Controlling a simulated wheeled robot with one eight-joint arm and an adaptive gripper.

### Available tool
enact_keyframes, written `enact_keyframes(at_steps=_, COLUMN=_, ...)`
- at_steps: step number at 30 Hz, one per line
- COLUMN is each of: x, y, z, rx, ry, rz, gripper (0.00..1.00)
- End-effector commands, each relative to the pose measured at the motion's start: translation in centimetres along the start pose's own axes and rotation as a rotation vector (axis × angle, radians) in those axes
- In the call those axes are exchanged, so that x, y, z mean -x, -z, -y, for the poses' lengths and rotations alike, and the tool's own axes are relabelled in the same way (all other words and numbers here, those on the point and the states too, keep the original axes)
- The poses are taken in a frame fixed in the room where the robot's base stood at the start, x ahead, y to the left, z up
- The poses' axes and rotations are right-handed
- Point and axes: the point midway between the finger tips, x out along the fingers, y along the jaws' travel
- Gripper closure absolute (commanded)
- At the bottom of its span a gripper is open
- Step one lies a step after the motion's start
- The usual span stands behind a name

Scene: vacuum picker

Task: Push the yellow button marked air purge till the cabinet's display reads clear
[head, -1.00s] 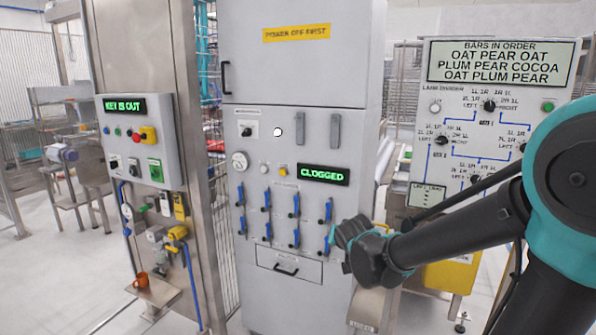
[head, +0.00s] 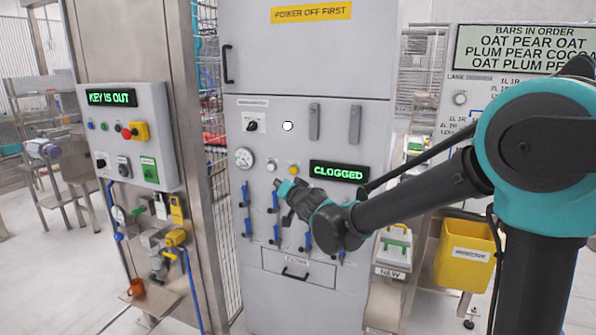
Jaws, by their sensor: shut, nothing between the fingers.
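The grey cabinet (head: 238,300) stands in the middle of the head view. Its display (head: 339,173) reads CLOGGED in green letters. A small yellow button (head: 293,170) sits left of the display, with a small label too small to read above it. My gripper (head: 285,186) is shut and empty, in front of the cabinet, its tip just below and slightly left of the yellow button in the picture. I cannot tell how far it is from the panel. The button is in plain sight; my gripper and arm hide some of the blue-handled valves.
A round gauge (head: 244,158) and a pale round knob (head: 271,165) sit left of the button. Blue valve handles (head: 247,195) and a drawer (head: 296,273) lie below. A control box (head: 128,140) stands left; a yellow bin (head: 464,255) is right.

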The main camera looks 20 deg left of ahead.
Motion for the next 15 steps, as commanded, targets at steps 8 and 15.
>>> enact_keyframes(at_steps=8, x=-0.01, y=0.04, z=-0.07, rx=0.001, ry=-0.001, rz=0.0, gripper=1.0)
enact_keyframes(at_steps=15, x=-0.98, y=0.72, z=-0.82, rx=-0.001, ry=-0.004, rz=0.0, gripper=1.0)
